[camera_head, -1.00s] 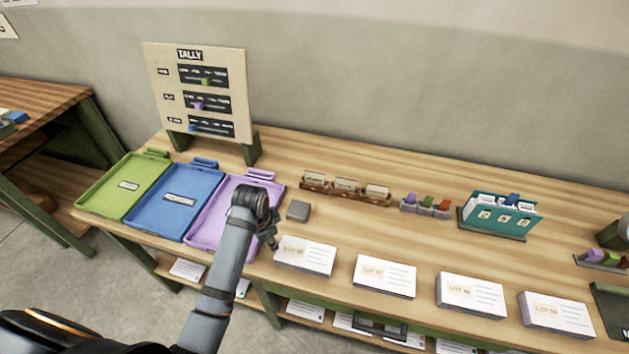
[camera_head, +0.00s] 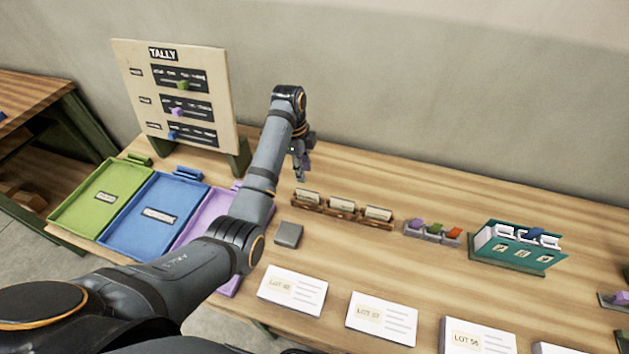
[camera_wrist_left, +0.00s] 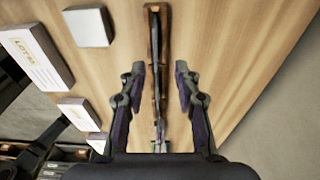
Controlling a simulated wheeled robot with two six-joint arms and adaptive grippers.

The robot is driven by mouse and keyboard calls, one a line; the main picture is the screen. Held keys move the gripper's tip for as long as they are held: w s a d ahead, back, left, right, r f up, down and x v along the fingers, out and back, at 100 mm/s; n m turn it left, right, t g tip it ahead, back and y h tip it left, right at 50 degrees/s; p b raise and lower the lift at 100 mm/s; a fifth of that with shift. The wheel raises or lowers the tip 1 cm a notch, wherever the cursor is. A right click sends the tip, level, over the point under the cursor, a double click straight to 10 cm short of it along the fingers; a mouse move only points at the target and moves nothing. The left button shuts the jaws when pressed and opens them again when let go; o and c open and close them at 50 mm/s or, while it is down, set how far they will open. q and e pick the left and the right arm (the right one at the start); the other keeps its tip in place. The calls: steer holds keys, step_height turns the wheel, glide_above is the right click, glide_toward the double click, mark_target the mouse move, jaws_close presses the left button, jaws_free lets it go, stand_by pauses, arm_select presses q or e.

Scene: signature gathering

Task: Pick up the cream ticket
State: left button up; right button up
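Three cream tickets stand in a wooden rack (camera_head: 342,214) on the table: a left one (camera_head: 308,196), a middle one (camera_head: 343,205) and a right one (camera_head: 378,213). I cannot tell which is the cream ticket of the task. My left gripper (camera_head: 301,168) is raised near the rack's left end. In the left wrist view it (camera_wrist_left: 158,76) is open and empty, its two fingers apart on either side of the rack seen from above. The tickets show there only as thin edges. My right gripper is not in view.
A small grey block (camera_head: 289,234) lies in front of the rack. A holder with coloured pieces (camera_head: 432,232) and a teal box (camera_head: 513,248) stand to the right. LOT cards (camera_head: 293,291) line the front. The tally board (camera_head: 177,98) stands behind the trays at left.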

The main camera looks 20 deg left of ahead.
mark_target(308, 192)
arm_select(q)
steer(key=f, duration=0.1)
steer(key=s+f, duration=0.1)
steer(key=shift+d+f+p, duration=0.25)
steer(key=shift+f+p, duration=0.05)
steer(key=shift+p, duration=0.1)
steer(key=shift+w+d+f, duration=0.1)
steer(key=shift+w+f, duration=0.2)
steer(key=shift+f, duration=0.6)
steer(key=shift+s+f+p, duration=0.15)
steer(key=shift+f+p, duration=0.25)
steer(key=shift+f, duration=0.05)
steer(key=f, duration=0.3)
steer(key=shift+s+d+f+p, duration=0.2)
steer(key=shift+d+f+p, duration=0.15)
steer(key=shift+f, duration=0.05)
steer(key=shift+w+f, duration=0.1)
steer(key=shift+f, duration=0.1)
jaws_close()
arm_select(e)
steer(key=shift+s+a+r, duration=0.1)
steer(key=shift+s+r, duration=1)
